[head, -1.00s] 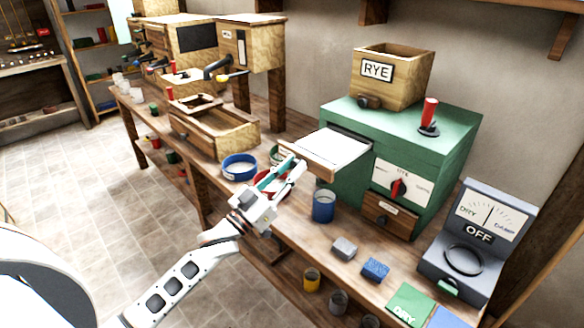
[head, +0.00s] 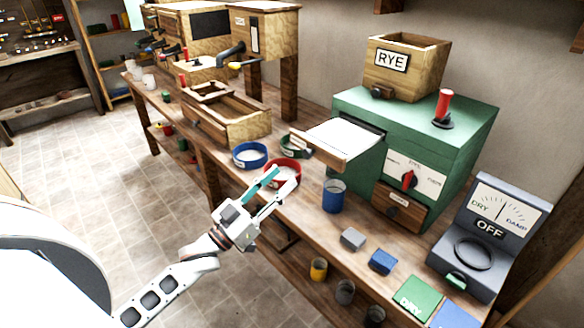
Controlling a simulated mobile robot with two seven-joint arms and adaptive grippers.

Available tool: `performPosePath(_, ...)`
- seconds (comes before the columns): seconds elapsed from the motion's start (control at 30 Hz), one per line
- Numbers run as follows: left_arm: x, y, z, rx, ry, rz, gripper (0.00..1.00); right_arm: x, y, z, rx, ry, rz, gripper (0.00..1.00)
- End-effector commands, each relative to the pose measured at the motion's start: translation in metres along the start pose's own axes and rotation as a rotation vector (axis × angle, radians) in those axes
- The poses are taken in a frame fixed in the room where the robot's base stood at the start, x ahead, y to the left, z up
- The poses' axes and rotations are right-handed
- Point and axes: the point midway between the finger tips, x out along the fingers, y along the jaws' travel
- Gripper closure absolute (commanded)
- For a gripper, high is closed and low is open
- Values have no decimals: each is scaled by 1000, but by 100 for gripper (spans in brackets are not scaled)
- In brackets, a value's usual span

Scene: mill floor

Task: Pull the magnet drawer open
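A small wooden drawer (head: 400,207) with a pale label and dark knob sits low in the front of the green machine (head: 412,128). It looks closed; its label is too small to read, so I cannot confirm that it is the magnet drawer. My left gripper (head: 283,178) is open and empty, over the bench's front edge by the red bowl (head: 285,168). It is well to the left of the drawer and apart from it. My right gripper is not in view.
A blue cup (head: 334,197) stands between my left gripper and the drawer. A grey block (head: 352,239) and a blue block (head: 382,262) lie in front of the drawer. A white-topped tray (head: 340,139) juts from the machine. A grey meter (head: 482,240) stands at right.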

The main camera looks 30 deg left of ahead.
Motion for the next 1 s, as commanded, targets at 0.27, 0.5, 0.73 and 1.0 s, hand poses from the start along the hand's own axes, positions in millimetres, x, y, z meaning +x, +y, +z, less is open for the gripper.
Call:
performPosePath(0.27,-28,0,0,0,1,1,64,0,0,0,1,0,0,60)
performPosePath(0.5,-30,0,-1,0,2,1,64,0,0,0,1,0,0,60)
performPosePath(0.73,-30,0,-1,0,2,0,64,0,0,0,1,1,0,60)
performPosePath(1.0,-45,10,32,9,-93,-37,64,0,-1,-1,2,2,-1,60)
